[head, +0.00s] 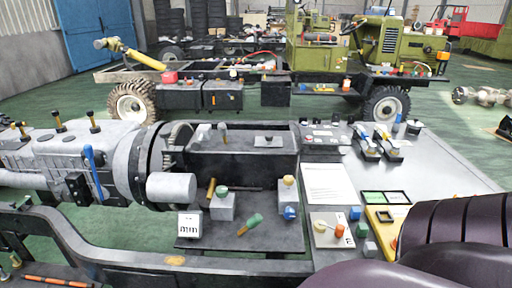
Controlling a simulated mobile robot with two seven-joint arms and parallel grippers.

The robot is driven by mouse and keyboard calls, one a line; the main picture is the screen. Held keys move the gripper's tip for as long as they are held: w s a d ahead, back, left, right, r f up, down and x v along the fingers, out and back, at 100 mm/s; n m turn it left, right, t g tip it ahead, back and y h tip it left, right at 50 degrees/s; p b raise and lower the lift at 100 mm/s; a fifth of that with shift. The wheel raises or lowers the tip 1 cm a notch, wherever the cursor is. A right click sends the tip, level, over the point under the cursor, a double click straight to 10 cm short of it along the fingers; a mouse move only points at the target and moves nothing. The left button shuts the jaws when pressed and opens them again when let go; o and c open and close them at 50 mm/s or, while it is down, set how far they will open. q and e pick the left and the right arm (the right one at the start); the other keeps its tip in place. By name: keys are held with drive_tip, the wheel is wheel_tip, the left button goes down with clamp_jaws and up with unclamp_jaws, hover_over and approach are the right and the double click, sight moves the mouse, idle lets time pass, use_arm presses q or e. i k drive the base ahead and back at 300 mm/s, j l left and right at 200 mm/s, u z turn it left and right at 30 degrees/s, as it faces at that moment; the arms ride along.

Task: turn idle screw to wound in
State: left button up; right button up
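I cannot tell for sure which part is the idle screw. A green and orange screw-like handle (250,226) lies tilted on the dark plate in front of the engine block. Near it, a grey block with a green knob (222,204) and a grey block with a yellow knob and a blue part (287,198) stand upright. A white dial plate (331,230) with a yellow and an orange knob sits to their right. Neither of my grippers shows in the head view.
A grey gearbox (75,160) with a blue lever joins the dark block at left. A grey bench (450,165) holds a white sheet (328,184) and small fittings. A large dark purple rounded shape covers the lower right. A green truck (315,55) stands behind.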

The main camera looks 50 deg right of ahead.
sight(289, 180)
drive_tip(key=z, duration=1.5)
